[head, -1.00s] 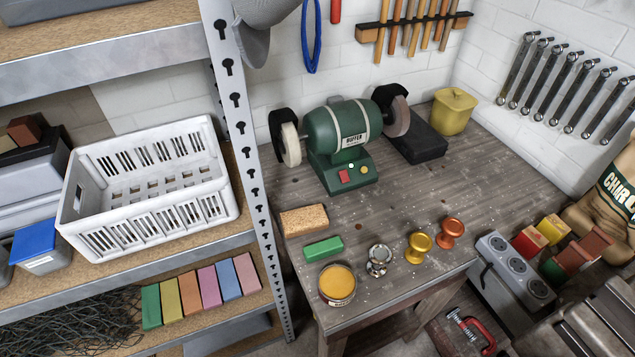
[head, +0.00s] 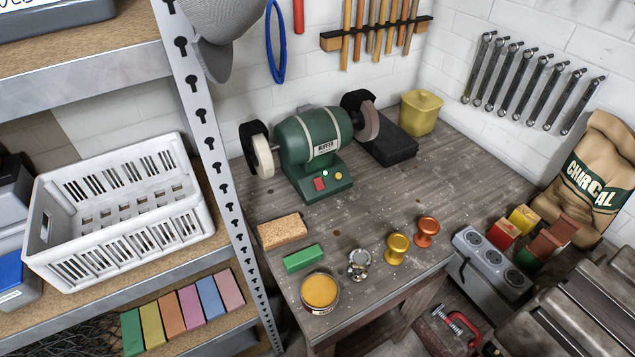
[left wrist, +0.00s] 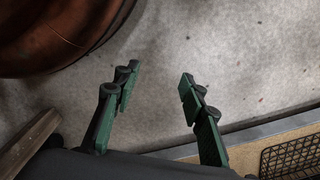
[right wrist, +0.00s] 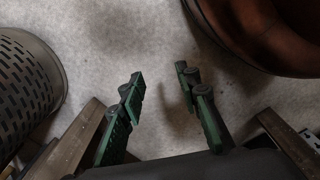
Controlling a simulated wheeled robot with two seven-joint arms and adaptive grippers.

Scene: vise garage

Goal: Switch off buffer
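The green buffer (head: 308,140) stands at the back of the wooden workbench in the head view, with a pale wheel (head: 263,157) on its left and a greyish wheel (head: 370,122) on its right. On its base front are a red rectangular switch (head: 320,184) and small round white and yellow buttons (head: 338,174). Whether it is running cannot be told. My left gripper (left wrist: 158,82) is open and empty above a grey floor in the left wrist view. My right gripper (right wrist: 158,82) is open and empty above the floor in the right wrist view. Neither gripper shows in the head view.
On the workbench (head: 375,190) are a cork block (head: 282,231), green bar (head: 303,258), yellow tin (head: 320,291), and several metal knobs (head: 397,247). A shelf post (head: 205,130) stands left of the bench. A power strip (head: 490,255) is at the right.

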